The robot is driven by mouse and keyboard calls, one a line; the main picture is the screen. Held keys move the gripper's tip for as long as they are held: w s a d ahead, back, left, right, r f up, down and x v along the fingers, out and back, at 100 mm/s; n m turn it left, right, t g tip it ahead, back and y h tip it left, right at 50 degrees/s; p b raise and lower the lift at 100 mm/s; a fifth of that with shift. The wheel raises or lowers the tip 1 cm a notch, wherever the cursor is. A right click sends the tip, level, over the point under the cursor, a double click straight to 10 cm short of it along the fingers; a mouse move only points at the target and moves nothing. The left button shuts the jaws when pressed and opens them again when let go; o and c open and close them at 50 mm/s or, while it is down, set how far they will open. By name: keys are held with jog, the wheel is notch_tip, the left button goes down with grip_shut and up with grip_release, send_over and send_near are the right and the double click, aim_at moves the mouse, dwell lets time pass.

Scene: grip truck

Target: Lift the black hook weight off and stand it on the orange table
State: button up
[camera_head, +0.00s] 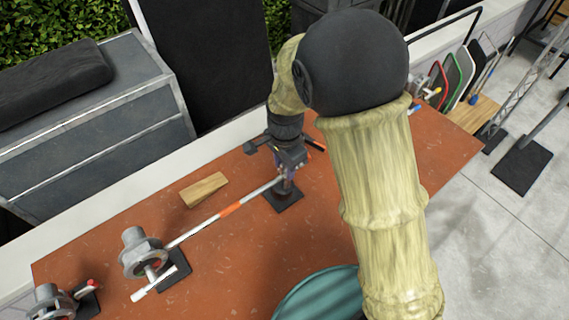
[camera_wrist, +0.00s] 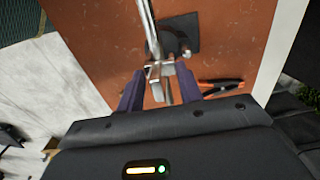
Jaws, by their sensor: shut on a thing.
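My gripper (camera_head: 287,180) points down at the right end of a long pale rod with an orange band (camera_head: 231,209). In the wrist view my gripper (camera_wrist: 160,78) is shut on a small grey metal piece (camera_wrist: 160,70) between its dark blue fingers, in line with the rod (camera_wrist: 147,22). A black square base plate (camera_head: 289,200) lies on the orange table (camera_head: 331,210) just below; it also shows in the wrist view (camera_wrist: 187,27). I cannot make out the black hook weight for certain; my gripper and arm hide much of this end.
Another grey weight (camera_head: 46,301) is at the lower left. A teal round thing (camera_head: 318,296) is at the front.

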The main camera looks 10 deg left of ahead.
jog(key=shift+w+a+r, duration=0.1)
jog(key=shift+r, duration=0.1)
jog(key=shift+r+p, duration=1.1)
jog(key=shift+p, duration=0.1)
jog(key=shift+s+d, duration=1.65)
jog(key=shift+d, duration=0.3)
jog(key=shift+f, duration=0.1)
